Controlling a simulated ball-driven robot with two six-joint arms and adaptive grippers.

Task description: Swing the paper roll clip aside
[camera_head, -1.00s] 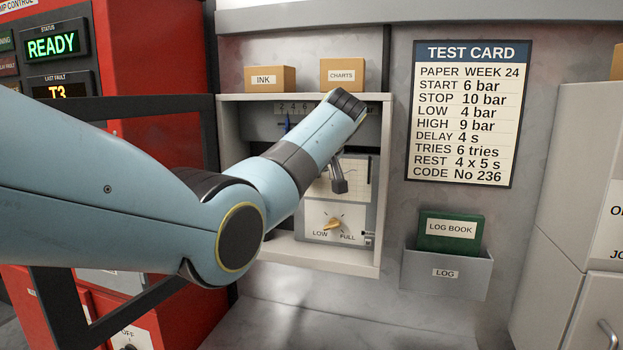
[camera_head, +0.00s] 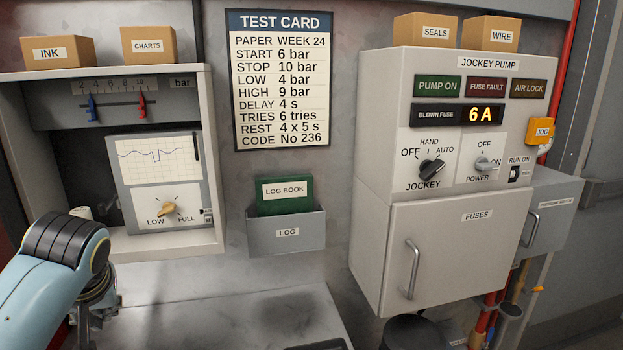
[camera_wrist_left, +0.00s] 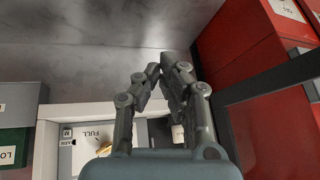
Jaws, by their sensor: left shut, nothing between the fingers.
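The chart recorder (camera_head: 128,190) sits in an open grey cabinet (camera_head: 215,130) at the left of the head view. Its front carries chart paper (camera_head: 150,172) and a LOW/FULL knob (camera_head: 168,209). A small pale cylinder (camera_head: 81,212), perhaps a paper roll, stands left of it, partly behind my arm. I cannot make out the roll clip for sure. My left gripper (camera_head: 95,300) is below the cabinet's front edge, mostly hidden by my wrist. In the left wrist view the gripper (camera_wrist_left: 165,72) is shut and empty, with the knob panel (camera_wrist_left: 92,140) behind it.
INK (camera_head: 58,50) and CHARTS (camera_head: 148,45) boxes stand on the cabinet. A log holder (camera_head: 287,236) is to its right, then the jockey pump panel (camera_head: 480,80) and fuse box (camera_head: 455,250). A dark bar (camera_wrist_left: 270,80) and red cabinet (camera_wrist_left: 245,40) flank the gripper in the wrist view.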

